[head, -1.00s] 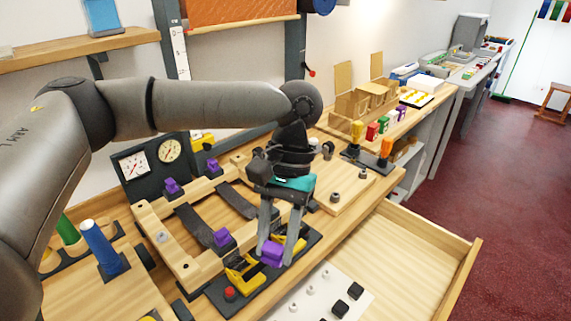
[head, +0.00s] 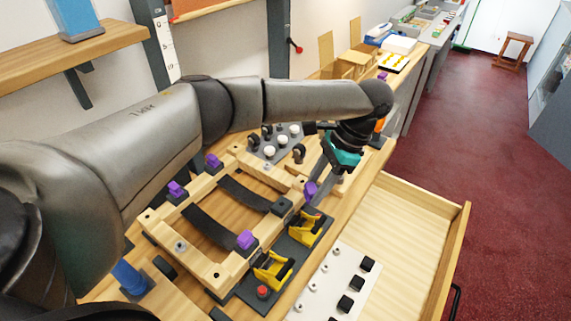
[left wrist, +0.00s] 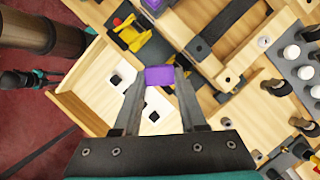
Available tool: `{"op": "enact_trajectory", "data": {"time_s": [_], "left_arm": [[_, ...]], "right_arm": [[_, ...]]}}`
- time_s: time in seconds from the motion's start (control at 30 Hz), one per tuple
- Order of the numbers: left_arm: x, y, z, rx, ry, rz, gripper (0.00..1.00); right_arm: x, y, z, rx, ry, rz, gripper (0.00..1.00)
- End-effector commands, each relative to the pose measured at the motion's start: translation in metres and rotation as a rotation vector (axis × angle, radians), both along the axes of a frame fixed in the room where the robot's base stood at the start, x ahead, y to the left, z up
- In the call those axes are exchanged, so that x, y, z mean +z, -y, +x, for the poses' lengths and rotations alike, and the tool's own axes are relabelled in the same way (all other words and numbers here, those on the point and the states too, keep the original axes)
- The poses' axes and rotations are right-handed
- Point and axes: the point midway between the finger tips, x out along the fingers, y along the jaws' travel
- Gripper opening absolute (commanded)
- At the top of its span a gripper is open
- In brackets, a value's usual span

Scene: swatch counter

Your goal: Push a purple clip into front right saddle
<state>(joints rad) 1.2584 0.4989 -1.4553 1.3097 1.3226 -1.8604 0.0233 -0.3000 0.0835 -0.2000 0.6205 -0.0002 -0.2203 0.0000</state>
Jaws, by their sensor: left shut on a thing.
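My left gripper (head: 318,187) is shut on a purple clip (head: 310,190), which also shows between the fingertips in the left wrist view (left wrist: 159,75). The front right saddle (head: 283,206) is a dark block at the near right corner of the wooden frame (head: 213,270). It is empty. In the left wrist view the saddle (left wrist: 201,48) is up and right of the held clip, apart from it. Other purple clips sit at the front left (head: 246,240), back left (head: 177,188) and back right (head: 213,160) corners. My right gripper is not in view.
Two yellow toggle clamps (head: 272,268) (head: 306,229) and a red button (head: 263,292) stand on a dark plate before the frame. An open wooden drawer (head: 410,245) and a white panel with black knobs (head: 335,285) are at the front. A knob board (head: 275,145) lies behind.

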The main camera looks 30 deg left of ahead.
Motion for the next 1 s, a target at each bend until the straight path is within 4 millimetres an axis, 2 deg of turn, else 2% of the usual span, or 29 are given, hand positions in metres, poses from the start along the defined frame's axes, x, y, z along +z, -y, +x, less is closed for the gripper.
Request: {"op": "enact_trajectory", "data": {"time_s": [0.03,0.33,0.6,0.8,1.0], "left_arm": [[0.002,-0.002,0.003,-0.047,-0.004,-0.001,0.0],[-0.008,-0.03,0.023,-0.376,-0.004,-0.003,0.0],[-0.018,-0.063,0.026,-0.675,-0.006,-0.003,0.0],[-0.025,-0.081,0.023,-0.816,-0.004,-0.003,0.0],[-0.029,-0.087,0.022,-0.863,-0.002,-0.001,0.0]], "right_arm": [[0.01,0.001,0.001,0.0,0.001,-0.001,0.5],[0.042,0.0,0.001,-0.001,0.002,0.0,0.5],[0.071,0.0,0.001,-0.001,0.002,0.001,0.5],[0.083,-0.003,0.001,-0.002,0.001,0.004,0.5],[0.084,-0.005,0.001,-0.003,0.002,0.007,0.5]]}}
